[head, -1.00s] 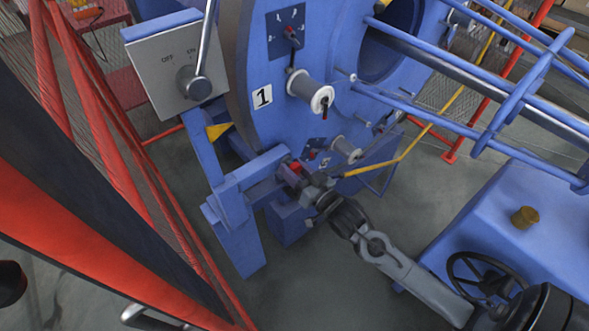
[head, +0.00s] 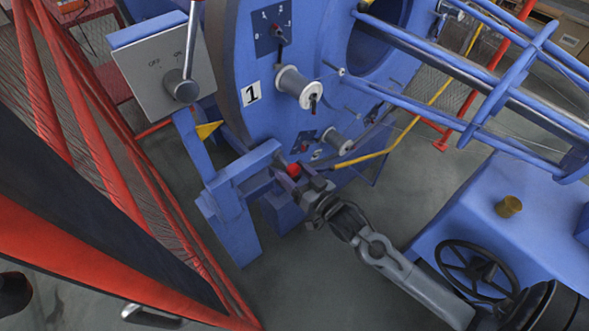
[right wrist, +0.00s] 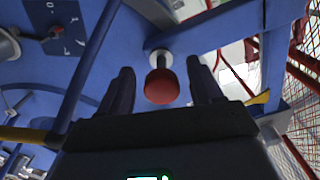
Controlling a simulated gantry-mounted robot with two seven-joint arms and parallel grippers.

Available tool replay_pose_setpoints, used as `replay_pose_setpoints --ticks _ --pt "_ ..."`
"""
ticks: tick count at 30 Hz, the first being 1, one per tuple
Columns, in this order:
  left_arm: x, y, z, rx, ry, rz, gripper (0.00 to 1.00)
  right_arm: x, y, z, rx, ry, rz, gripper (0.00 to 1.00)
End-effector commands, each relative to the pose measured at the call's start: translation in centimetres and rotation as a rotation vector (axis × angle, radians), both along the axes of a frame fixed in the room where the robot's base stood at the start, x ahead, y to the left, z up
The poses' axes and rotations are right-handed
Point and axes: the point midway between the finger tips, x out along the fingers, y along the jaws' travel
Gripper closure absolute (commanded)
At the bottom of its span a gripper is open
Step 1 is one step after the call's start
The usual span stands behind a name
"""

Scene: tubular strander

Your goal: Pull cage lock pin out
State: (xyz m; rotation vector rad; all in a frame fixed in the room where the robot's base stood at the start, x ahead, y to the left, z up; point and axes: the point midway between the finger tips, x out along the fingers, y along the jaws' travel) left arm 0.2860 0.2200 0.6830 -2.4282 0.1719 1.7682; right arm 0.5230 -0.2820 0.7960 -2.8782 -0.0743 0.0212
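The cage lock pin shows as a red round knob (head: 293,170) at the end of the blue bracket (head: 248,160) in the head view. In the right wrist view the red knob (right wrist: 161,88) has a pale metal collar (right wrist: 160,58) behind it. My right gripper (head: 306,184) is at the knob, coming from the lower right. In the right wrist view its two dark fingers (right wrist: 161,90) stand apart on either side of the knob, with a gap visible on each side. The pin's shaft is mostly hidden. My left gripper is not in view.
The large blue disc with the label "1" (head: 250,94) and spools (head: 299,88) stands behind the bracket. A yellow bar (head: 378,153) runs close to my right gripper. A grey switch box (head: 165,70) is at upper left. A blue housing with a handwheel (head: 476,268) is at lower right.

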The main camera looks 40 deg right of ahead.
Motion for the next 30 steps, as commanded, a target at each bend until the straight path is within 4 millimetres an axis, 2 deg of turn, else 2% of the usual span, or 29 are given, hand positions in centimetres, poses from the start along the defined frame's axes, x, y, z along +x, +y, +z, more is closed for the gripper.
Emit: replay_pose_setpoints --ticks 8,14,30 --pt "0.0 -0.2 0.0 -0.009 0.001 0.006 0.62 0.0 0.0 0.3 0.0 -0.005 0.0 0.35" --pt "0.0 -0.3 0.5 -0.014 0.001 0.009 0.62 -1.1 -0.1 0.4 0.0 -0.005 0.0 0.35" --pt "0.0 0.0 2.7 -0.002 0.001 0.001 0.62 -9.0 -0.5 0.3 0.001 0.0 -0.001 0.35"
